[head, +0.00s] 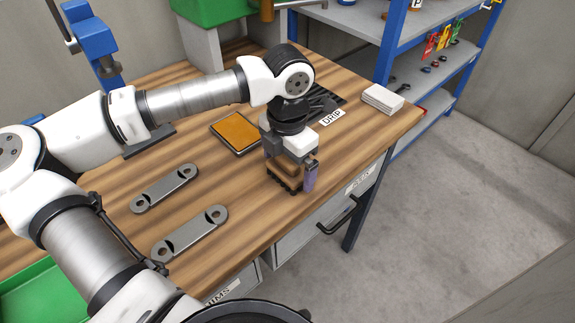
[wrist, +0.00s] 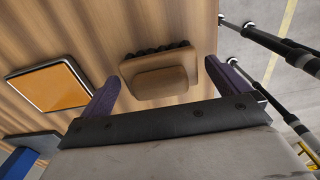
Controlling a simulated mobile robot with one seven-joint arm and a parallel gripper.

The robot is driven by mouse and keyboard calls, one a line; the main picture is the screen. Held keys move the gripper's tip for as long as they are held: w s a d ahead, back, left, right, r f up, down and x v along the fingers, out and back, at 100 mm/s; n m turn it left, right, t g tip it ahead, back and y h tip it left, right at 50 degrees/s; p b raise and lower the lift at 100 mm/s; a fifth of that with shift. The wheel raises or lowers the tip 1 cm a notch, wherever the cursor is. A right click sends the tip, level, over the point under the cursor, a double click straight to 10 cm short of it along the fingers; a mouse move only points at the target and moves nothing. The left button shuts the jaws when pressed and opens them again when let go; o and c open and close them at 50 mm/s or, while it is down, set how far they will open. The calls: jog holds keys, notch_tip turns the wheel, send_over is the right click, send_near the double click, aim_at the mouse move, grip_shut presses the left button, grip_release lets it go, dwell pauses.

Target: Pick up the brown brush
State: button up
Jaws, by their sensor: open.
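The brown brush (wrist: 160,82) is a tan-brown block with a raised back and a row of dark bristles along its far edge in the wrist view. In the head view the brush (head: 284,170) is near the table's front edge, partly hidden by my gripper. My gripper (wrist: 162,72) is open, with one purple-padded finger on each side of the brush and a visible gap to each. In the head view my gripper (head: 290,175) points down at the brush. Whether the fingertips touch the table cannot be told.
An orange pad in a dark tray (head: 235,132) lies left of the brush. Two grey link plates (head: 190,233) lie further left. A blue shelf (head: 396,60) stands beyond the table.

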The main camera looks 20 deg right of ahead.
aim_at(287, 159)
jog(key=shift+f, duration=0.15)
jog(key=c, duration=1)
jog(key=shift+o, duration=0.2)
notch_tip(287, 159, up, 20)
jog(key=b, duration=0.2)
jog(key=shift+b, duration=0.3)
jog(key=o, duration=0.3)
jog(key=shift+c, duration=0.8)
